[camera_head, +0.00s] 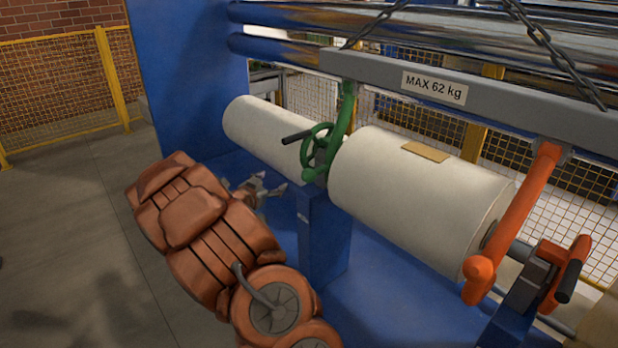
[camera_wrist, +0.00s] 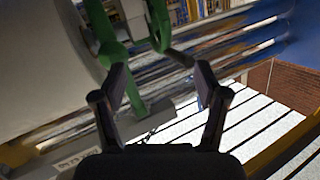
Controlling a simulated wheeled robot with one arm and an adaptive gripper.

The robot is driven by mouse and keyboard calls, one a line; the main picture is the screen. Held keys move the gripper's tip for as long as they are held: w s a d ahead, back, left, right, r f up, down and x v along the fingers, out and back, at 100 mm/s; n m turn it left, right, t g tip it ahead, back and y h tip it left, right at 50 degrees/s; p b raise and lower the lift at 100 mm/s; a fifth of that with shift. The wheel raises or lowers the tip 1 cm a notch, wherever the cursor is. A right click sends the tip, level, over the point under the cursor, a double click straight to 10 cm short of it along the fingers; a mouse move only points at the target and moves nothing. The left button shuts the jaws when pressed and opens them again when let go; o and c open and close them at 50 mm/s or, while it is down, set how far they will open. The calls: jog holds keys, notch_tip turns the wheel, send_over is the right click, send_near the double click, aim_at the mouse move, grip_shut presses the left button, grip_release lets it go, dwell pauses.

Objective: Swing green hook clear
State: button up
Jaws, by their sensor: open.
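In the wrist view, the green hook (camera_wrist: 106,120) shows behind the left finger. The handwheel (camera_wrist: 158,22) is at the top, and its handle (camera_wrist: 180,57) points between the open fingers of my gripper (camera_wrist: 160,80).
An orange hook (camera_head: 515,215) holds the roll's right end, beside an orange handwheel (camera_head: 570,272). A blue post (camera_head: 323,240) stands just right of my gripper. A second white roll (camera_head: 270,130) lies behind. Grey floor (camera_head: 90,220) is open at left, before a yellow fence (camera_head: 60,90).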

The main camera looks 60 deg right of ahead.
aim_at(304, 178)
jog(key=s+d+g, duration=0.1)
jog(key=s, duration=0.1)
jog(key=s+d+m+g+h, duration=0.1)
jog(key=s, duration=0.1)
jog(key=s+d+f+m+g+h, duration=0.1)
jog(key=s, duration=0.1)
jog(key=shift+d, duration=0.25)
jog(key=shift+s+d+r+g+p, duration=0.1)
jog(key=shift+d+g+p, duration=0.15)
jog(key=shift+d, duration=0.75)
jog(key=shift+s+d+g+p, duration=0.1)
jog(key=shift+d+g+p, duration=0.1)
jog(key=shift+d, duration=0.75)
jog(key=shift+d+t+p, duration=0.25)
jog(key=shift+d+p, duration=0.1)
jog(key=shift+d, duration=1.35)
grip_shut()
